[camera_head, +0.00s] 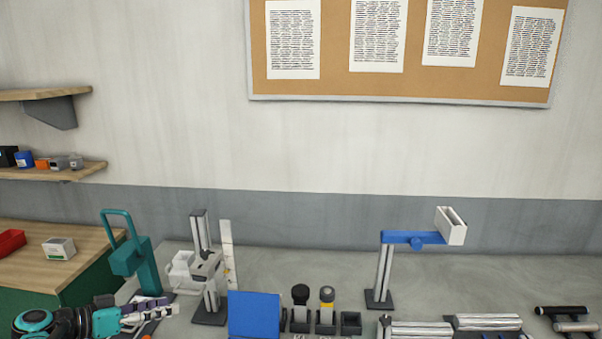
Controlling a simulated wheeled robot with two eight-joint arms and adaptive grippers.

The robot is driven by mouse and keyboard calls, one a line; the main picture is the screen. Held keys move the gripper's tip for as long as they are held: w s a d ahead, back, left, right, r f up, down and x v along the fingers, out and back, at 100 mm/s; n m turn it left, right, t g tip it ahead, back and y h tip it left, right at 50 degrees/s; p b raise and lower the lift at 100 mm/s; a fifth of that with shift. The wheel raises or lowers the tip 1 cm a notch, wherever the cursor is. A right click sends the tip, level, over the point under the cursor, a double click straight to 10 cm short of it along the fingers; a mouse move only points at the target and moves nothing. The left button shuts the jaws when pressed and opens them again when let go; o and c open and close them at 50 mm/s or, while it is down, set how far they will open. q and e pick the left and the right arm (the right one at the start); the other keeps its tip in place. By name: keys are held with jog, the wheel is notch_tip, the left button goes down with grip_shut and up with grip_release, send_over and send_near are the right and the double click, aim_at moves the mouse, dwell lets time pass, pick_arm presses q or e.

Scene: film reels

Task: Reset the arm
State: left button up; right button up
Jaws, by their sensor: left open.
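My left arm comes in at the bottom left, with black and teal joints. My left gripper (160,310) is at its end, low in the picture, pointing right. Its jaws are open and I see nothing held between them. It is in front of a teal stand (147,268) with a looped top, and left of a grey upright stand (200,235) with a white holder. I cannot tell whether it touches anything there. My right gripper is not in view.
A blue panel (255,314), small black holders (300,322) and a stand with a blue arm (413,238) and white box (450,226) occupy the grey bench. Metal rails (487,322) lie at the right. The bench's back (310,265) is clear. A wooden-topped cabinet (75,238) is left.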

pick_arm(q)
jog(key=s+d+f+n+g+y, duration=0.4)
jog(key=s+d, duration=0.4)
jog(key=d, duration=0.5)
jog(key=s+d+f+y, duration=0.1)
jog(key=s+f+y, duration=0.2)
jog(key=s, duration=0.3)
jog(key=s+d+f+n+t+y, duration=0.1)
jog(key=s+f+y, duration=0.1)
jog(key=s, duration=0.4)
jog(key=shift+d+f+y+b, duration=0.35)
jog(key=shift+f+y, duration=0.05)
jog(key=shift+f, duration=0.5)
